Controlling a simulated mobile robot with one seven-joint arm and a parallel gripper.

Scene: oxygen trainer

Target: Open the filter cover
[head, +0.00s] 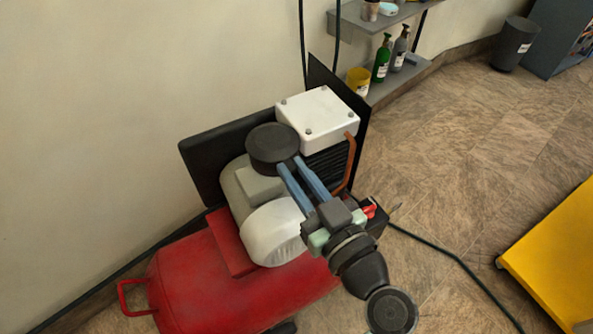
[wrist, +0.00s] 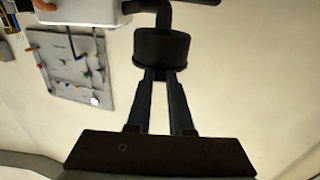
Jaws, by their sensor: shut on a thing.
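The filter cover (head: 272,146) is a dark, round cap beside the white box-shaped cylinder head of a red compressor. In the wrist view it is a black drum (wrist: 161,47) at the fingers' far end, joined to a dark pipe. My gripper (head: 290,165) reaches it from the lower right with two long blue fingers. In the wrist view the fingertips of my gripper (wrist: 164,75) meet the near side of the cover and are shut on it. The fingers hide part of that side. I cannot tell whether the cover is loosened.
The white cylinder head (head: 318,117) and copper pipe (head: 350,165) stand close on the right. The red tank (head: 220,290) lies below. A grey shelf (head: 400,80) with bottles is behind, and a yellow platform (head: 555,260) is at right. The floor between is mostly clear, except for a cable.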

